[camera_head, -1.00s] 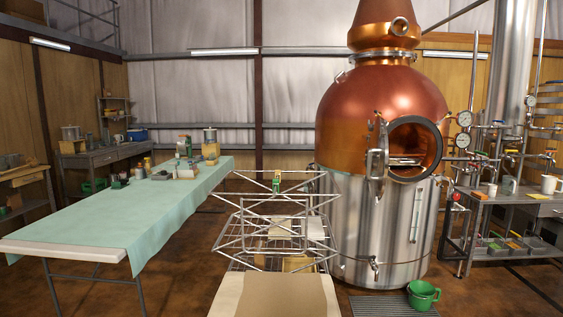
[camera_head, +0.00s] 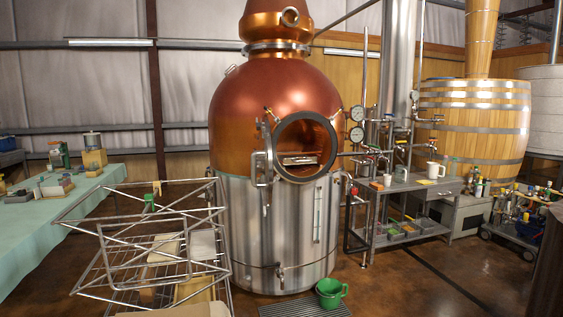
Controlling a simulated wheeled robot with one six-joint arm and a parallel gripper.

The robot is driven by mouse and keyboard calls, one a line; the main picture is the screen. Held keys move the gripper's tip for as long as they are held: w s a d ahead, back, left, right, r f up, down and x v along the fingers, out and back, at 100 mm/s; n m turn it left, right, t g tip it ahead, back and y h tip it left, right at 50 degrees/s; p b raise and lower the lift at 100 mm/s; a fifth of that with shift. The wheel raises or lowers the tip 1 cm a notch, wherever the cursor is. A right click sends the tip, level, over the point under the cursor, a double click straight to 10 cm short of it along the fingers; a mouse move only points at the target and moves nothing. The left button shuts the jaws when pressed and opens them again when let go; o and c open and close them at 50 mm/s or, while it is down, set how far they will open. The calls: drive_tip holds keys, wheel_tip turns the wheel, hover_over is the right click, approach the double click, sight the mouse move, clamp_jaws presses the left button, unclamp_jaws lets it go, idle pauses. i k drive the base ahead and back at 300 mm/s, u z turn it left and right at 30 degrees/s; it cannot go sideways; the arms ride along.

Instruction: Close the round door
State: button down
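The copper still (camera_head: 255,110) stands in the middle of the view on a steel lower body. Its round opening (camera_head: 306,140) faces me, with a metal rim and a dark inside where a pale object shows. The round door (camera_head: 263,158) stands open at the left of the opening. I see it nearly edge-on, as a narrow metal shape with a handle. My gripper is not in view.
A metal wire rack (camera_head: 130,262) stands in front, left of the still. A green bucket (camera_head: 331,292) sits on the floor by a grate (camera_head: 300,310). A pipe stand and steel workbench (camera_head: 408,187) are at right. A cloth-covered table (camera_head: 60,222) is at left.

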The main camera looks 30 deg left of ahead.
sight(262, 160)
drive_tip(key=i, duration=2.75)
drive_tip(key=u, duration=2.45)
drive_tip(key=i, duration=0.65)
drive_tip(key=u, duration=0.15)
